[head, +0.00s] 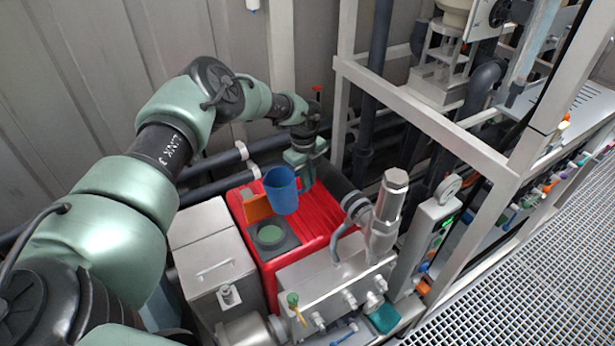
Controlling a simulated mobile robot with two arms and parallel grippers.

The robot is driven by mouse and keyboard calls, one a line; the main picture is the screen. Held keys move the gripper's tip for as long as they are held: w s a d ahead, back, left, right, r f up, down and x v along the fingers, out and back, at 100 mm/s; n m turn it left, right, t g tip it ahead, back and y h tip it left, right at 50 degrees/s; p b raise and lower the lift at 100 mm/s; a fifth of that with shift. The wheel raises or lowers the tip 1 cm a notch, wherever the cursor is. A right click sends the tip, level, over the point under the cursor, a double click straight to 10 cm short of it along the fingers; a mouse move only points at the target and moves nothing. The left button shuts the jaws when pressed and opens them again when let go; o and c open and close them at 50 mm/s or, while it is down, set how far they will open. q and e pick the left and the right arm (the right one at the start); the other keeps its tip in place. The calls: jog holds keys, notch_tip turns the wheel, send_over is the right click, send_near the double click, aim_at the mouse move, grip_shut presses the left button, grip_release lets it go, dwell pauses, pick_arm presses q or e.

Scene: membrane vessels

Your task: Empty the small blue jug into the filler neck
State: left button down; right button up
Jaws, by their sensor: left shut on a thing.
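The small blue jug (283,194) is held in the air over the red machine, upright or nearly so. My left gripper (302,172) is shut on it from behind and to the right; the jug hides part of the fingers. A dark square fitting with a round green top (270,236) sits on the red housing just below and left of the jug in the picture. I take it to be the filler neck, though I cannot tell whether it is open or capped. The jug's contents cannot be made out. My right gripper is out of view.
An orange plate (257,205) stands beside the jug on the red housing (322,222). A grey metal box (212,258) is at its left. A steel cylinder (386,212) and pale frame posts (440,125) rise at the right. Floor grating (535,290) lies farther right.

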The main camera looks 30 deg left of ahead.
pick_arm(q)
jog(key=shift+w+d+f+t+h, duration=0.15)
jog(key=shift+f+t+h, duration=0.45)
jog(key=shift+f+t, duration=0.6)
jog(key=shift+f+t+h, duration=0.5)
jog(key=shift+f+t, duration=0.1)
jog(key=shift+t, duration=0.3)
jog(key=shift+f+t, duration=0.25)
jog(key=shift+t, duration=0.25)
jog(key=shift+s+t+h, duration=0.25)
jog(key=shift+t+h, duration=0.45)
jog(key=shift+t, duration=0.1)
jog(key=shift+a, duration=0.3)
jog(key=shift+d+f+t, duration=0.15)
jog(key=shift+d+t, duration=0.05)
jog(key=shift+t, duration=0.1)
jog(key=shift+s+a+n+t+h+b, duration=0.35)
jog(key=shift+t+h+b, duration=0.1)
jog(key=shift+t, duration=0.25)
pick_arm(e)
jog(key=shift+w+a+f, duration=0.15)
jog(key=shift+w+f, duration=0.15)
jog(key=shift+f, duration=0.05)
